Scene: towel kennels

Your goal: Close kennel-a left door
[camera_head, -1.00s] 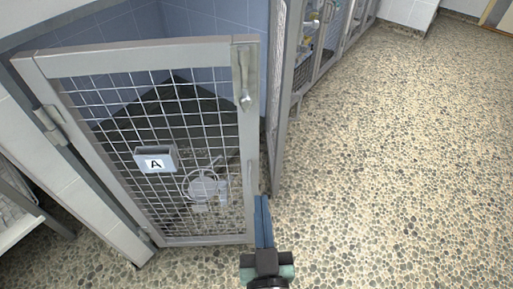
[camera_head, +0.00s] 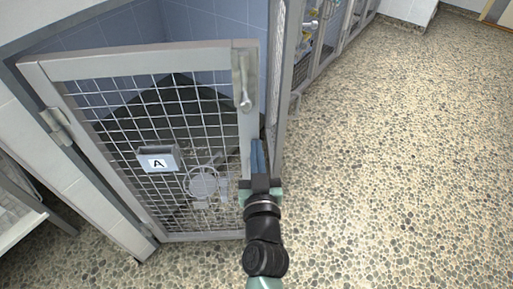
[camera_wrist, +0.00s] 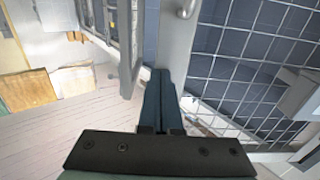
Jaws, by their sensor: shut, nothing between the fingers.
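The left door of kennel A (camera_head: 150,62) is a grey frame with wire mesh and an "A" plate (camera_head: 158,161). It is hinged at the left and stands ajar. Its latch (camera_head: 243,85) is high on the free edge. My gripper (camera_head: 257,145) is shut and empty, at the lower part of that free edge; I cannot tell if it touches. In the wrist view the dark fingers (camera_wrist: 160,85) point at the door's frame (camera_wrist: 178,42), with mesh to the right. The right door (camera_head: 279,90) stands open, nearly edge-on, just right of my fingers.
More kennel fronts (camera_head: 325,40) run back along the wall. The pebbled floor (camera_head: 400,150) on the right is clear. A low rack (camera_head: 25,210) stands at the left edge. A round pale item (camera_head: 202,183) shows behind the mesh.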

